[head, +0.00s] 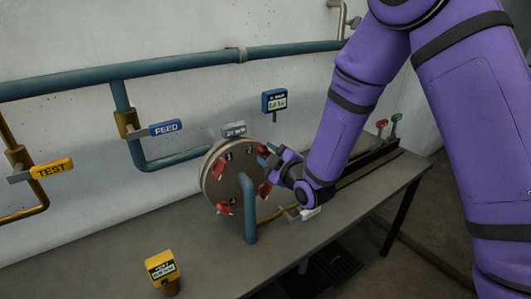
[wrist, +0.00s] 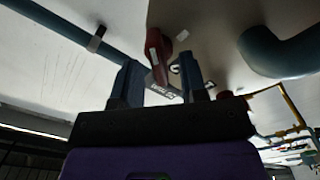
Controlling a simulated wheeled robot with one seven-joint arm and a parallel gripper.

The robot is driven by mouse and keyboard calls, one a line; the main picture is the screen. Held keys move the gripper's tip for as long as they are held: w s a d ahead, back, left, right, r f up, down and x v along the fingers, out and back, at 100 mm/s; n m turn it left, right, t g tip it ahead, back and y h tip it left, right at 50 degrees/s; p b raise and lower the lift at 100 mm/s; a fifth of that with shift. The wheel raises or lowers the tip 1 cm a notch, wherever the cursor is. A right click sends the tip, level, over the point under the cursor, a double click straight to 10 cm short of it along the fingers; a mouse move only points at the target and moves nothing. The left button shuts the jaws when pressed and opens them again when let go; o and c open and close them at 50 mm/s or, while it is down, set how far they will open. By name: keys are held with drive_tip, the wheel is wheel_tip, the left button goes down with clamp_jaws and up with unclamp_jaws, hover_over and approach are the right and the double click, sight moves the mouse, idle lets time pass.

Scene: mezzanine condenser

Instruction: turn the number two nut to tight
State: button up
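A round metal flange cover (head: 240,180) stands on the bench, with red wing-like nuts around its face and small number labels. The "2" label is at its upper right, beside my gripper (head: 266,154). The number two nut is mostly hidden by my gripper in the head view. In the wrist view a red nut (wrist: 154,44), apparently this one, shows just ahead of and between the two dark blue fingers of my gripper (wrist: 159,68). The fingers are apart, with a gap around the nut's near end. I cannot tell whether they touch it.
A teal pipe (head: 247,215) rises in front of the cover and curves close by in the wrist view (wrist: 285,55). FEED (head: 165,128) and TEST (head: 52,169) valve handles are left. A yellow gauge (head: 161,267) stands in front; a blue gauge (head: 275,100) is behind.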

drive_tip(key=shift+x, duration=0.95)
clamp_jaws()
